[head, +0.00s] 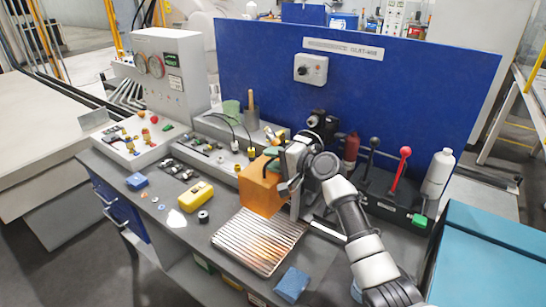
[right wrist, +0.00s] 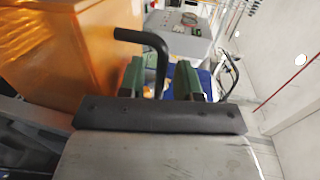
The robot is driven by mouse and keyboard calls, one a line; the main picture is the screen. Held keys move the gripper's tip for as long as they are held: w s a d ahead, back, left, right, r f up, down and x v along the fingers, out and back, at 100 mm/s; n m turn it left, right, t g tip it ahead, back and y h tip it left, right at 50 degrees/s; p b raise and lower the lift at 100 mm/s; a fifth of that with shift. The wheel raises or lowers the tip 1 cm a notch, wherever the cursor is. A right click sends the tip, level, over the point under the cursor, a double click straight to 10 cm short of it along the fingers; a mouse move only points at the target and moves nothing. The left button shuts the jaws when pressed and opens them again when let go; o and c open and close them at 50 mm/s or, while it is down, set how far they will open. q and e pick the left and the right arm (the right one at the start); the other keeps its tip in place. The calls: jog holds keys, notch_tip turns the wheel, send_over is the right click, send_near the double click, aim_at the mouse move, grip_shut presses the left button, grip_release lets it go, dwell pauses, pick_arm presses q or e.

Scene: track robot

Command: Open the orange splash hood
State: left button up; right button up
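The orange splash hood (head: 258,192) stands on the bench behind the ribbed metal tray, and it looks closed. Its orange side also fills the left of the right wrist view (right wrist: 60,55). A black bent handle (right wrist: 150,42) sticks out from the hood. My right gripper (head: 272,160) is at the hood's upper part in the head view. In the right wrist view its two green-padded fingers (right wrist: 160,80) are apart, with the handle's down-turned end between them. Small gaps seem to show beside the handle. My left gripper is not in view.
The ribbed tray (head: 258,241) lies in front of the hood, with a blue sponge (head: 292,284) beside it. A yellow device (head: 196,197) stands left. A red-knobbed lever (head: 400,170) and white bottle (head: 438,174) stand right. A blue panel (head: 400,85) closes off the back.

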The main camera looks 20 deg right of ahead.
jog(key=shift+w+a, duration=0.1)
grip_shut()
dwell(0.4)
